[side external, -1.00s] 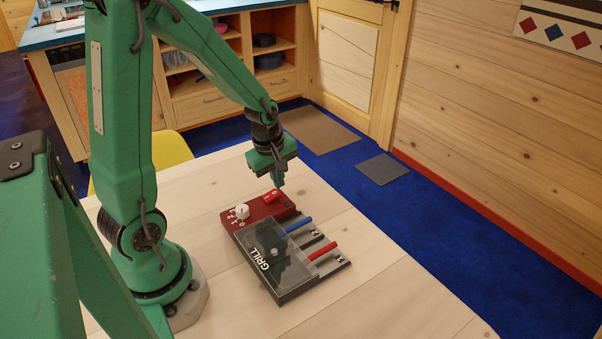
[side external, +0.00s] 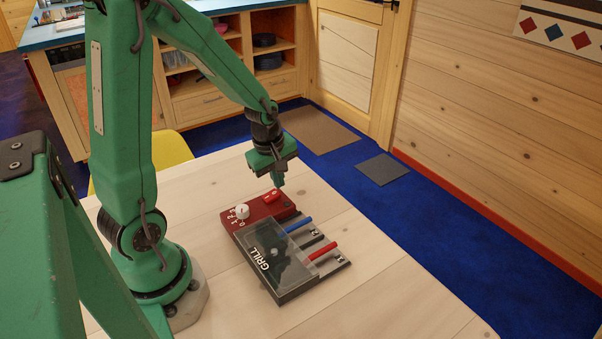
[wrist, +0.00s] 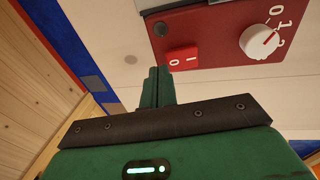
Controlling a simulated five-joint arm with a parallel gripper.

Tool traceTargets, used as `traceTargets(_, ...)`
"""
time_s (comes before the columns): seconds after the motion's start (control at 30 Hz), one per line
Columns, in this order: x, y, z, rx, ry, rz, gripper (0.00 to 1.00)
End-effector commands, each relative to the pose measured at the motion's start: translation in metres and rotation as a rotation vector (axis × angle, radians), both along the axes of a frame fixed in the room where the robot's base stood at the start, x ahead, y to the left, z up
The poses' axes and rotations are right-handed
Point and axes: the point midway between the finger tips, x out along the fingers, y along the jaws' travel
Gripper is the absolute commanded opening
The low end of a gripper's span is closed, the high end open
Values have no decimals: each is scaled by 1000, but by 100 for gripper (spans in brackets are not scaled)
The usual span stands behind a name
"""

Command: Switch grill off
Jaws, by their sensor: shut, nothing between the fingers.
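The grill (side external: 275,255) is a dark box with a clear lid lettered GRILL, lying on the wooden table. Its red control panel (side external: 256,211) is at the far end and carries a white dial (side external: 242,211) and a red rocker switch (side external: 270,198). In the wrist view the rocker switch (wrist: 182,57) shows 0 and I marks, and the white dial (wrist: 260,41) is to its right. I cannot tell which way the rocker is tipped. My gripper (side external: 279,184) is shut and empty, just above the rocker's far side. Its fingertips (wrist: 158,72) appear close beside the rocker; contact is unclear.
A blue handle (side external: 299,225) and a red handle (side external: 323,250) stick out at the grill's right side. The wooden table (side external: 390,295) is clear to the right and in front. A yellow chair (side external: 172,150) stands behind the table.

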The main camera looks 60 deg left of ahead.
Motion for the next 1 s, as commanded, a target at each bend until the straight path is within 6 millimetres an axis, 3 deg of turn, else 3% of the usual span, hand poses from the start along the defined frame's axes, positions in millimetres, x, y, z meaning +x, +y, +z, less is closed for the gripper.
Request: traceTargets(1.0,0,0,-13,0,1,0,0)
